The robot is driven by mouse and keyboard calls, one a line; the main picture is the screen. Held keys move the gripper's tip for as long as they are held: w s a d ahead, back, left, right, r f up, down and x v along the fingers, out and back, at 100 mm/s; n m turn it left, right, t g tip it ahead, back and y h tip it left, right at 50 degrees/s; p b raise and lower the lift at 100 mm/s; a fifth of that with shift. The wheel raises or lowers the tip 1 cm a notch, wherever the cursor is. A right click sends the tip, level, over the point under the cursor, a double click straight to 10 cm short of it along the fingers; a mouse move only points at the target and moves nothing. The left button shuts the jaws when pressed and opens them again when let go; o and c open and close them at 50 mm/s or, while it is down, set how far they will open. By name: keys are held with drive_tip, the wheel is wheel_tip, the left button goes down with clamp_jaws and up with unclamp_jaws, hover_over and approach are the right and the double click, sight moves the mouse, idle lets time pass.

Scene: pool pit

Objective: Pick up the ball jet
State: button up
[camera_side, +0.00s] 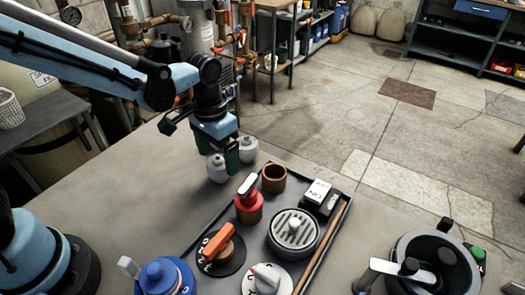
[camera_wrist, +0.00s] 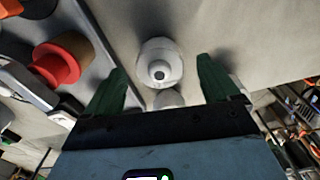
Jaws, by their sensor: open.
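Two small white, rounded fittings that look like ball jets stand on the grey table. One (camera_side: 217,168) is left of my gripper (camera_side: 232,160) in the side view, and the other (camera_side: 247,148) is just right of and behind it. In the wrist view, one white fitting with a dark round hole (camera_wrist: 160,63) shows between the tips of my green fingers (camera_wrist: 162,66). A second white fitting (camera_wrist: 168,98) shows below it, partly hidden by the gripper body. My fingers are spread apart and hold nothing. I cannot tell whether they touch either fitting.
A dark tray (camera_side: 345,198) beside my gripper holds a brown cup (camera_side: 274,179), a red valve (camera_side: 249,208), an orange-handled valve (camera_side: 222,248) and a round drain (camera_side: 293,232). A blue-capped part (camera_side: 163,277) stands in front. The table's left part is clear.

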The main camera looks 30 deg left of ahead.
sight(218, 161)
drive_tip(key=shift+f, duration=1.25)
drive_tip(key=c, duration=1.1)
drive_tip(key=shift+c, duration=0.3)
drive_tip(key=shift+r, duration=5)
